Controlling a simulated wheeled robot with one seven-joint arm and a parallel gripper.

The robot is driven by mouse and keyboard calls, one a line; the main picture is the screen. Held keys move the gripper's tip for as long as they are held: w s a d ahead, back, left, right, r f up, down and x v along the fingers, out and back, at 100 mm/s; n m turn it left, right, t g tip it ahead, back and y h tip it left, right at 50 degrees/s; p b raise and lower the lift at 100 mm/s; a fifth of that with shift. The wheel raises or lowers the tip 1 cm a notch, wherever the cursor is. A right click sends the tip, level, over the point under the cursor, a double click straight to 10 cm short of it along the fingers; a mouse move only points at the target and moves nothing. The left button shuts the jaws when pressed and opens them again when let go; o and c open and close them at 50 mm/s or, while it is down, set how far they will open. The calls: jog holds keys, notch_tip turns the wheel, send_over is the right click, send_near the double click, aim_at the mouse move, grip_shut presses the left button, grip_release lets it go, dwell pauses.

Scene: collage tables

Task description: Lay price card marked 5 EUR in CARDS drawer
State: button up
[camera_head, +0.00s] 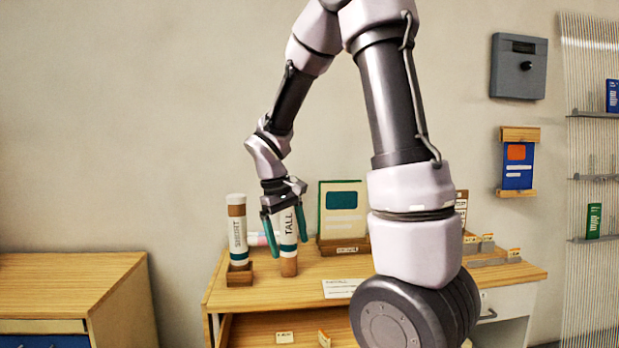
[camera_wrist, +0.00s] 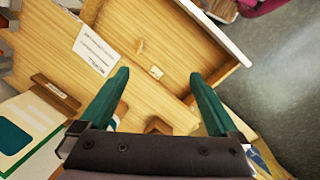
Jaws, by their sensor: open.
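My gripper (camera_head: 289,249) hangs over the left part of the desk, with green fingers apart and nothing seen held. In the head view it overlaps a tube marked TALL (camera_head: 288,262); I cannot tell whether they touch. The wrist view shows the open fingers (camera_wrist: 160,73) over wood. Small pale cards (camera_head: 285,337) (camera_head: 323,338) sit at the lower front of the desk; small tags (camera_wrist: 155,72) (camera_wrist: 140,45) show in the wrist view. Their print is too small to read, so I cannot pick out 5 EUR. A white drawer front with a handle (camera_head: 487,315) is at right; no CARDS label is readable.
A SHORT tube (camera_head: 237,235) stands in a wooden block at left. A green-framed board (camera_head: 342,210) stands behind. A white sheet (camera_head: 342,288) lies near the desk's front, also in the wrist view (camera_wrist: 95,50). Small card holders (camera_head: 487,242) stand at right. Another cabinet (camera_head: 70,285) is at left.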

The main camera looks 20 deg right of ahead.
jog(key=s+r+m+t+y, duration=0.4)
jog(key=s+r+m+t, duration=0.3)
jog(key=s+r, duration=0.6)
notch_tip(320, 180, up, 4)
jog(key=shift+s+a+r+m+t, duration=0.1)
jog(key=shift+s+a+m+t, duration=0.1)
jog(key=shift+m+t, duration=0.1)
